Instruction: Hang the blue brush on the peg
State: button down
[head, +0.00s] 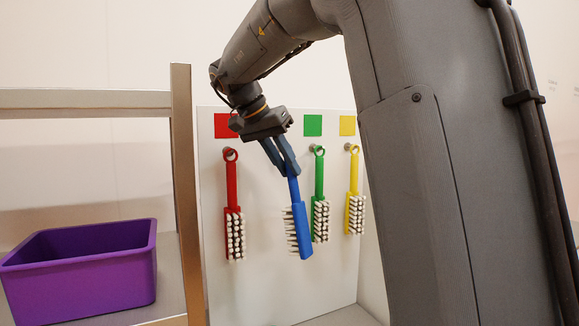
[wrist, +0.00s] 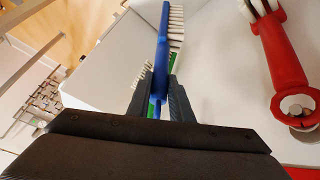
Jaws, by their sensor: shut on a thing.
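The blue brush (head: 301,232) hangs head down from my gripper (head: 289,170), slightly tilted, with its bristles facing left in the head view. My gripper is shut on its handle. The brush also shows in the wrist view (wrist: 161,48), between the fingers (wrist: 160,98). It is in front of the white board (head: 265,275), between the red brush and the green brush. My gripper and wrist cover the board area between the red and green squares, so no blue square or free peg shows there.
A red brush (head: 233,222), a green brush (head: 320,215) and a yellow brush (head: 354,205) hang on pegs below the red, green and yellow squares. The green brush is close to the right of the blue one. A purple bin (head: 80,268) stands on a shelf at left, beside an upright post (head: 184,190).

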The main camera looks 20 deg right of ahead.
jog(key=shift+w+f, duration=0.2)
jog(key=shift+w, duration=0.65)
jog(key=shift+w+f, duration=0.15)
jog(key=shift+w, duration=0.65)
jog(key=shift+w+f, duration=0.2)
jog(key=shift+w, duration=0.65)
jog(key=c, duration=1.5)
grip_release()
jog(key=v, duration=0.8)
jog(key=shift+f, duration=0.1)
